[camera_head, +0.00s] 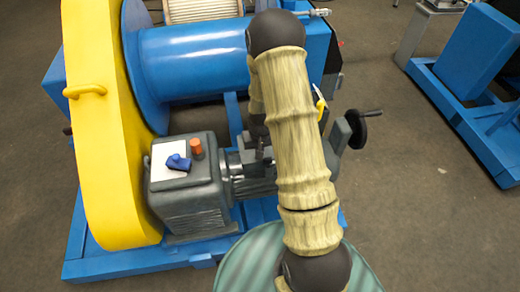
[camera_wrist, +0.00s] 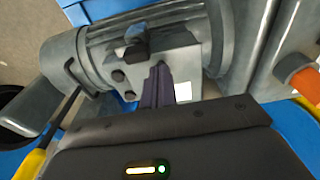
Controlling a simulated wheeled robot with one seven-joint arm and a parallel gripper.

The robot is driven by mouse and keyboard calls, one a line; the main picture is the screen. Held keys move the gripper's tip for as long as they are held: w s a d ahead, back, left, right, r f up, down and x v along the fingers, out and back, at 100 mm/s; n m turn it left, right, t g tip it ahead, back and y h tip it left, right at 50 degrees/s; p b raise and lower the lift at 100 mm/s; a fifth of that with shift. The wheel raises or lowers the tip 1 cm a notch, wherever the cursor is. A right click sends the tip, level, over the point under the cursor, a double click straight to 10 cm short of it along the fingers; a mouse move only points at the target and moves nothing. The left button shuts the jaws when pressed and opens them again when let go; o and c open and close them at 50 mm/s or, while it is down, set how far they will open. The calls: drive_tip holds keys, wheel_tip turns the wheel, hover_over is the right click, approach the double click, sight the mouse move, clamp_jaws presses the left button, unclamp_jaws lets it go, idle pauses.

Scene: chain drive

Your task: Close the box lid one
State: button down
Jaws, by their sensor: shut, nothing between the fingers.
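My gripper (camera_wrist: 158,70) shows in the wrist view with its dark narrow fingers together and nothing between them. The fingertips overlap a grey metal box (camera_wrist: 184,64) with round bolt heads on its face; I cannot tell whether they touch it. A small dark block (camera_wrist: 138,44) sits at the box's upper edge, and a white patch (camera_wrist: 183,91) shows beside the fingers. I cannot tell which part is lid one or how far open it is. In the head view my arm hides most of this area.
A grey gearbox (camera_head: 190,200) with a blue lever (camera_head: 179,162) and orange knob (camera_head: 196,148) stands left of my arm. A handwheel (camera_head: 361,128) sticks out right. Open floor (camera_head: 420,220) lies at right.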

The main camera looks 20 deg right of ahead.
drive_tip(key=shift+r, duration=0.1)
drive_tip(key=s+a+r+p, duration=0.1)
drive_tip(key=s+r+p, duration=0.2)
drive_tip(key=s+r, duration=0.3)
drive_tip(key=s, duration=0.3)
drive_tip(key=shift+s+a, duration=0.3)
drive_tip(key=shift+a, duration=0.05)
drive_tip(key=shift+r, duration=0.1)
idle(0.5)
drive_tip(key=s+a+r+p, duration=0.1)
drive_tip(key=r+p, duration=0.4)
drive_tip(key=r, duration=0.6)
drive_tip(key=s+a+r+n+t+p, duration=0.1)
drive_tip(key=r+p, duration=0.4)
drive_tip(key=r, duration=0.6)
drive_tip(key=s+a+r+n+p, duration=0.1)
drive_tip(key=s+a+r+p, duration=0.2)
drive_tip(key=r, duration=0.8)
drive_tip(key=shift+s+a+p, duration=0.2)
drive_tip(key=shift+s+p, duration=0.15)
drive_tip(key=shift+p, duration=0.8)
